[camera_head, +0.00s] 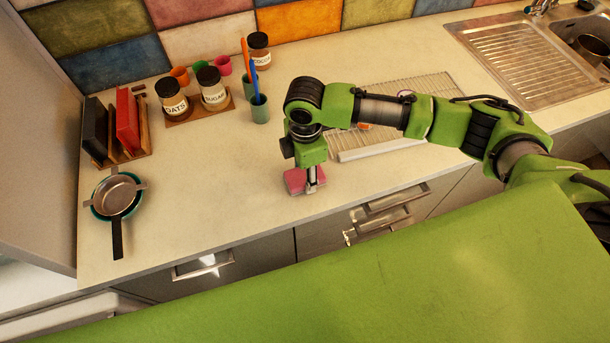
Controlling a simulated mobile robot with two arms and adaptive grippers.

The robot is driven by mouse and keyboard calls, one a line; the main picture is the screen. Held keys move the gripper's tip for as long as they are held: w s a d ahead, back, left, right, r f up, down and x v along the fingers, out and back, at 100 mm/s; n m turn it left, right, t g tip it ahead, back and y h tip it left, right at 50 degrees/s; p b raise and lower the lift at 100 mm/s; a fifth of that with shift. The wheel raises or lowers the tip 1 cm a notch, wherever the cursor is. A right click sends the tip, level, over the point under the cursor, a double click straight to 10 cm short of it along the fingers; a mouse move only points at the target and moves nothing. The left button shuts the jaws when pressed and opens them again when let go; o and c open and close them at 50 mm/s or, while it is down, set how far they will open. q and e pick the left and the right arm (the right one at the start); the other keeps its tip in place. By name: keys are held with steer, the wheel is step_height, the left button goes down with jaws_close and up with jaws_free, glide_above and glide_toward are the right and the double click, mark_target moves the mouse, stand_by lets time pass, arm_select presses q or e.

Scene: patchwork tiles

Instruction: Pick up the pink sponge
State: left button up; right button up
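The pink sponge (294,181) is on or just above the counter near its front edge, in the middle of the head view. My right gripper (312,183) points down at the sponge, with a finger in front of its right part. The gripper hides some of the sponge. I cannot tell whether the fingers are closed on it or only beside it. My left gripper is not in view.
A wire rack (440,84) lies behind my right arm. The sink drainer (515,62) is at the right. Toothbrushes in a green cup (260,109), labelled jars (212,90), a red board in a rack (127,120) and a pan (117,195) stand left. The counter's left middle is clear.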

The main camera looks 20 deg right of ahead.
steer(key=shift+r, duration=0.1)
stand_by(0.3)
steer(key=shift+r+b, duration=0.6)
steer(key=s+a+r+b, duration=0.3)
steer(key=s+a+r, duration=0.4)
steer(key=s+r, duration=0.4)
steer(key=shift+s+a+r+b, duration=0.15)
steer(key=shift+s+r+b, duration=0.15)
steer(key=shift+s, duration=0.25)
steer(key=shift+o, duration=0.2)
